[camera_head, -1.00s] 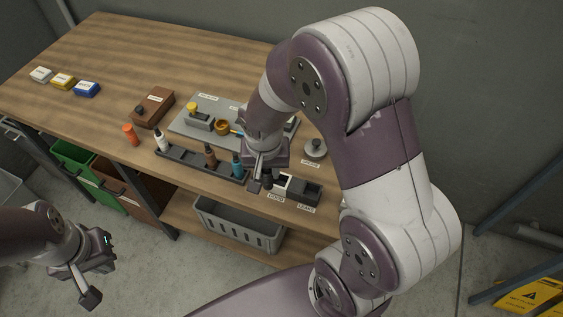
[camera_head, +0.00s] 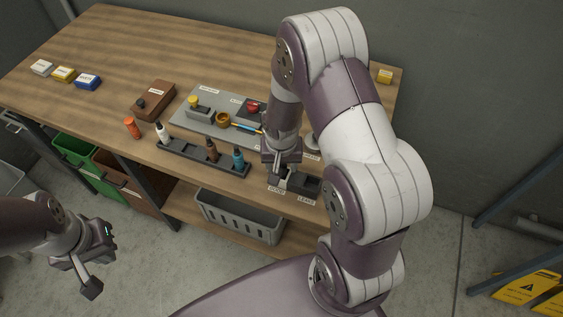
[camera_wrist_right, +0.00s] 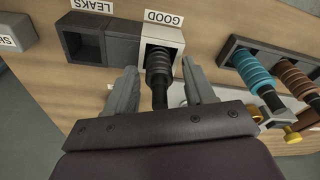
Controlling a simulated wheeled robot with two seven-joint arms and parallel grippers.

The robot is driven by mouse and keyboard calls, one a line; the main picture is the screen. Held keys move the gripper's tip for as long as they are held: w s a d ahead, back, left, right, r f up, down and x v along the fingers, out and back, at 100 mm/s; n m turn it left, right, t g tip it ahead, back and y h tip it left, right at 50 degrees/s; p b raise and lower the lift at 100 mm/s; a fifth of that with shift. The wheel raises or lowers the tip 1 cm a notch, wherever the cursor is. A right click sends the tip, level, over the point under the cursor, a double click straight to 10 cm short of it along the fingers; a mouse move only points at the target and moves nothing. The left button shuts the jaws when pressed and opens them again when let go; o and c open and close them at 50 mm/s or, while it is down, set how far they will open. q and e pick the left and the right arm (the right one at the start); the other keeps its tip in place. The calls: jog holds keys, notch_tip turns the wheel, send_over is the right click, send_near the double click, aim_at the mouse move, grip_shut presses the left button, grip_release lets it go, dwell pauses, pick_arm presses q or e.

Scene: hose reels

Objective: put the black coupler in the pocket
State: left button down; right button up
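The black coupler (camera_wrist_right: 157,68) shows in the right wrist view, its ribbed end inside the mouth of the white pocket labelled GOOD (camera_wrist_right: 171,35) and its thinner end pointing toward my gripper. My right gripper (camera_wrist_right: 160,74) is open, one finger on each side of the coupler, with a visible gap to both. In the head view my right gripper (camera_head: 281,168) is low over the pockets and mostly hides the coupler. The dark pocket labelled LEAKS (camera_wrist_right: 86,45) is beside the white one and looks empty. My left gripper (camera_head: 90,283) hangs off the bench; its opening is unclear.
A dark rack (camera_head: 190,155) with white, brown and blue couplers stands left of the pockets. A grey plate (camera_head: 215,125) with fittings lies behind it. A brown box (camera_head: 153,101) and an orange cylinder (camera_head: 131,127) are further left. The back of the bench (camera_head: 190,45) is clear.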

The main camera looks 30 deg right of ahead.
jog(key=shift+r, duration=0.1)
jog(key=shift+r, duration=0.3)
notch_tip(320, 180, up, 11)
jog(key=s, duration=0.2)
jog(key=s+a+n, duration=0.5)
jog(key=s, duration=0.2)
jog(key=shift+a+n+y, duration=0.25)
jog(key=shift+n+y, duration=0.05)
jog(key=shift+y, duration=0.1)
